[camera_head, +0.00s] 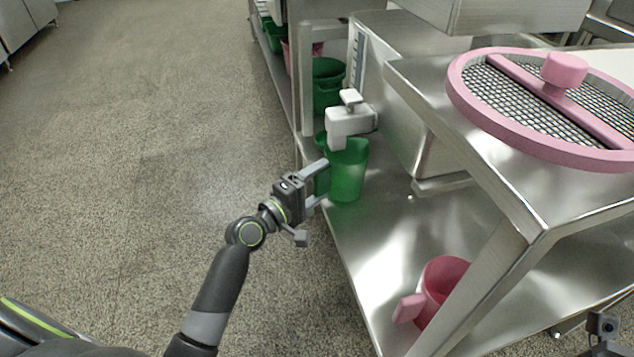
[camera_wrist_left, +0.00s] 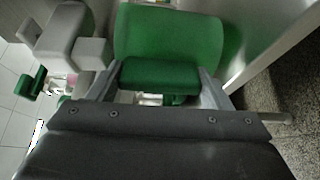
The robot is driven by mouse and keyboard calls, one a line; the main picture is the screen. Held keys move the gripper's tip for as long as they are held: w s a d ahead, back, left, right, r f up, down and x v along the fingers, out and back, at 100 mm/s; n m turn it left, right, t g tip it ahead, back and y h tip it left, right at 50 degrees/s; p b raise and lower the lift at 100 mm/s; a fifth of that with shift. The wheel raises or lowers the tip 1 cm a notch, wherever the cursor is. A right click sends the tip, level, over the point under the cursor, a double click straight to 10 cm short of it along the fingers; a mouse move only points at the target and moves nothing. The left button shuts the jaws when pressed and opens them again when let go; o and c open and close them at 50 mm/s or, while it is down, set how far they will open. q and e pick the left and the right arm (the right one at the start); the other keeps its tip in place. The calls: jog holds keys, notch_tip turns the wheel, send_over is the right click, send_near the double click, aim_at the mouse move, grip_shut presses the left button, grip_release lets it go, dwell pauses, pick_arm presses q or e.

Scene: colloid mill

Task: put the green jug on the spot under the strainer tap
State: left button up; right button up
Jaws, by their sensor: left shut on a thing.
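The green jug (camera_head: 347,172) is upright on or just above the lower steel shelf, directly below the white tap (camera_head: 350,122) in the head view. The tap hides part of its rim. My left gripper (camera_head: 322,182) is shut on the jug's handle, coming from the aisle side. In the left wrist view the green handle (camera_wrist_left: 160,75) sits between the two fingers, with the jug's body (camera_wrist_left: 168,32) beyond and the white tap (camera_wrist_left: 66,40) to the left. The spot is not visible. A dark part, seemingly of my right gripper (camera_head: 603,326), shows at the bottom right; its fingers are unclear.
Another green container (camera_head: 327,88) stands farther back on the shelf. A pink jug (camera_head: 440,285) stands nearer on the lower shelf (camera_head: 400,240). A pink-rimmed mesh strainer lid (camera_head: 510,95) lies on the steel top above. The floor at left is clear.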

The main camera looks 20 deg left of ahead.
pick_arm(q)
jog(key=shift+f+b, duration=0.5)
jog(key=shift+f, duration=0.15)
jog(key=o, duration=1.1)
jog(key=shift+s+a, duration=0.15)
jog(key=shift+s, duration=0.2)
jog(key=shift+p+v, duration=0.35)
jog(key=shift+v, duration=8)
jog(key=shift+a, duration=0.1)
